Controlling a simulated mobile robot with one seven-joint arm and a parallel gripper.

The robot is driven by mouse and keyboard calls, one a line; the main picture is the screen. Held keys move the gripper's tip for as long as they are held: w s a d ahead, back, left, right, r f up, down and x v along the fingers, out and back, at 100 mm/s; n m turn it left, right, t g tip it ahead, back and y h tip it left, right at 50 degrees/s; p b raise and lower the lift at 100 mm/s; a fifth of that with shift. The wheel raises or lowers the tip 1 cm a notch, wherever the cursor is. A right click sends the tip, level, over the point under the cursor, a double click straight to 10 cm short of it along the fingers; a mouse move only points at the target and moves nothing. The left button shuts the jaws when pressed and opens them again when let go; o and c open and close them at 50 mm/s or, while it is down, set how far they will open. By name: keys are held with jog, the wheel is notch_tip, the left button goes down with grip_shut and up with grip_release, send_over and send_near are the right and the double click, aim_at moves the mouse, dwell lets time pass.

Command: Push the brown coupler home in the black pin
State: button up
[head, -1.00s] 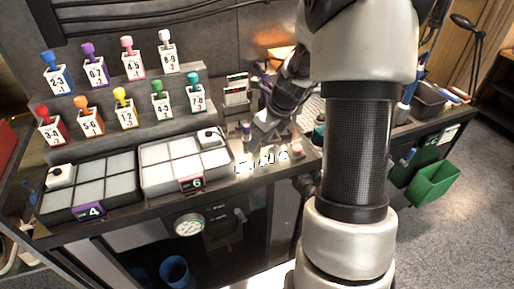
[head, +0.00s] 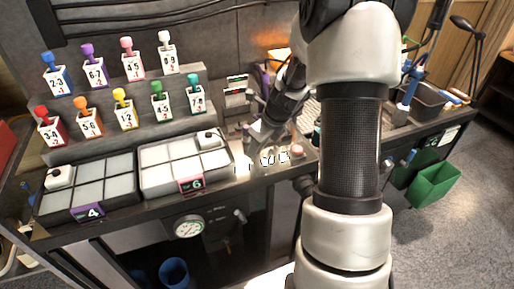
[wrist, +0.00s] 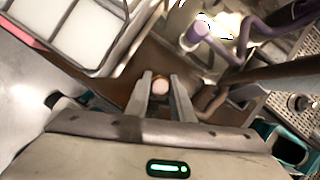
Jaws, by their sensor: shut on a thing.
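In the wrist view my gripper (wrist: 163,80) is closed around a small round piece with a pale face and a brown-orange rim. This appears to be the brown coupler (wrist: 160,87), held between the fingertips. In the head view my gripper (head: 252,138) is low over the bench, beside the bright glare spots, and the coupler is too small to tell there. I cannot make out the black pin in either view, nor whether the coupler touches it.
A purple hose end (wrist: 199,31) lies ahead of the fingers, and a thick brown hose (wrist: 245,80) runs close on their right. A white-celled tray (head: 170,181) is left of the gripper in the head view. A pink knob (head: 297,151) is on its right.

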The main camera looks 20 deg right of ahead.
jog(key=shift+c, duration=1.1)
jog(key=shift+r+p, duration=2.25)
jog(key=shift+r, duration=0.25)
jog(key=shift+c, duration=0.2)
notch_tip(320, 180, up, 6)
jog(key=p, duration=0.5)
jog(key=w+f, duration=0.1)
jog(key=w, duration=1.6)
jog(key=shift+w+f, duration=0.3)
